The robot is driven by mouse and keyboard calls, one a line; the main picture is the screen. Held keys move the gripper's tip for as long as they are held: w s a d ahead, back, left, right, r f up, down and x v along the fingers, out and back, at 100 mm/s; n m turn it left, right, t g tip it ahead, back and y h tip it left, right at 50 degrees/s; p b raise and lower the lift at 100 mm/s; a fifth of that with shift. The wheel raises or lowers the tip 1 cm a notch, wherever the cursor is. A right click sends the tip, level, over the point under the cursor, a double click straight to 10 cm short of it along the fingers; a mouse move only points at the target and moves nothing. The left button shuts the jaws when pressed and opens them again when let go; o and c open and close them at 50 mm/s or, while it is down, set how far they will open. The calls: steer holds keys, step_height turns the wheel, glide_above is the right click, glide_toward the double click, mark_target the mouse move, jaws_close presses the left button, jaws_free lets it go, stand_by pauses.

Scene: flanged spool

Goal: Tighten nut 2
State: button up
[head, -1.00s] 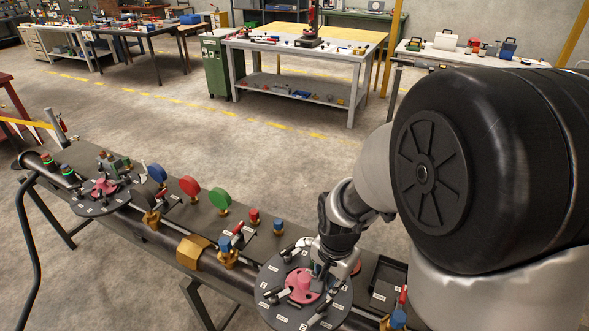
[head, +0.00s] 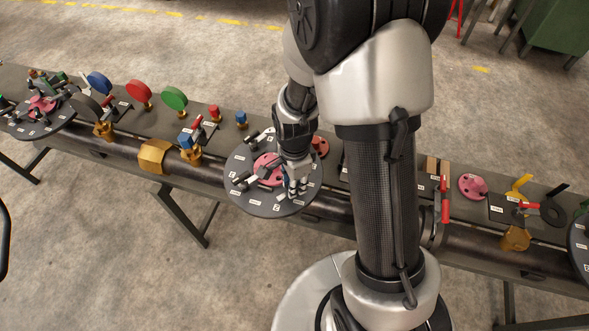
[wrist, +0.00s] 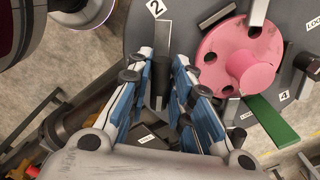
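A dark round flange disc (head: 236,187) with a pink hub (head: 265,166) and numbered labels sits on the pipe. The wrist view also shows the pink hub (wrist: 222,42). The label 2 (wrist: 156,8) is at the top of the wrist view, beside a grey bar on the disc. My gripper (head: 297,190) is low over the disc's near right part. In the wrist view, my gripper (wrist: 163,65) has its blue-padded fingers apart, one on each side of the dark bar-shaped piece (wrist: 160,90) below label 2. Gaps seem to show beside it. The nut itself is not clearly visible.
Other bars stand around the hub, with a green strip (wrist: 272,122) near label 4. Along the bench are a red disc (head: 139,94), a green disc (head: 174,99), a brass collar (head: 154,156) and a red-handled valve (head: 444,200). Floor in front is clear.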

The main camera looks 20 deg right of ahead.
steer(key=m, duration=0.7)
steer(key=shift+m, duration=0.4)
steer(key=m, duration=0.4)
steer(key=shift+m, duration=0.3)
steer(key=m, duration=0.4)
steer(key=shift+m, duration=0.3)
steer(key=shift+n, duration=1.2)
step_height(320, 180, up, 7)
steer(key=p, duration=0.5)
